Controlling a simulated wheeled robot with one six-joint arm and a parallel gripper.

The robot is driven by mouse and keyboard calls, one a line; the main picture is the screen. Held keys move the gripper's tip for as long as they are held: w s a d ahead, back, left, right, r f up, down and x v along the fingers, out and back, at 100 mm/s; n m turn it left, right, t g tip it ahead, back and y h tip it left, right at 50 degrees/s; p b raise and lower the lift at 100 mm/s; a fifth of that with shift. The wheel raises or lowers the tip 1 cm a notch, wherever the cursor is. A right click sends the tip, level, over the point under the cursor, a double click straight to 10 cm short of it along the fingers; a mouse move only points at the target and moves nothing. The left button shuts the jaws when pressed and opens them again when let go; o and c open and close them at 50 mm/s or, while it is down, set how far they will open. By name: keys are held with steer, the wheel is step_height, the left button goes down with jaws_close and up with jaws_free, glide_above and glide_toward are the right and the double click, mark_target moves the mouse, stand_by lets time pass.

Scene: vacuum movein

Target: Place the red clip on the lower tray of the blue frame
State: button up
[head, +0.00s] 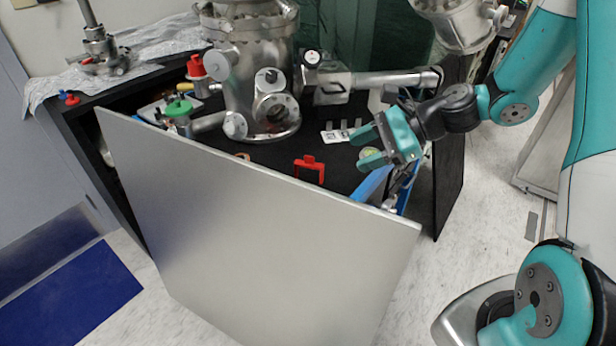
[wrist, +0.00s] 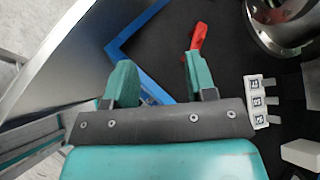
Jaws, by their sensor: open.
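The red clip (head: 309,167) stands on the black bench top behind the large grey panel, which may hide its foot. In the wrist view the clip (wrist: 199,36) lies just beyond the right fingertip; I cannot tell there whether they touch. The blue frame (head: 372,184) is at the right end of the bench, partly hidden by the panel and my gripper. In the wrist view its blue bars (wrist: 124,48) run beyond and between the fingers. My gripper (head: 368,147) is open and empty, right of the clip and above the frame. The frame's lower tray cannot be made out.
The grey panel (head: 250,240) stands tilted along the bench front. A steel chamber (head: 262,90) stands behind the clip. A white labelled block (head: 338,135) with grey pegs lies near my gripper. A green-topped valve (head: 178,107) and a red-capped part (head: 196,68) are at left.

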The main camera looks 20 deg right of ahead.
steer(key=w+d+f+m+t, duration=0.2)
steer(key=d+f+m+t, duration=0.1)
steer(key=d+f+m, duration=0.3)
steer(key=m, duration=0.1)
glide_toward(321, 166)
steer(key=x, duration=0.6)
steer(key=shift+s+a+f+b, duration=0.1)
steer(key=shift+s+f+b, duration=0.1)
steer(key=shift+b, duration=0.15)
steer(key=x, duration=0.6)
steer(key=shift+w+a+r, duration=0.1)
steer(key=shift+w+a, duration=0.05)
steer(key=shift+w, duration=0.25)
jaws_close()
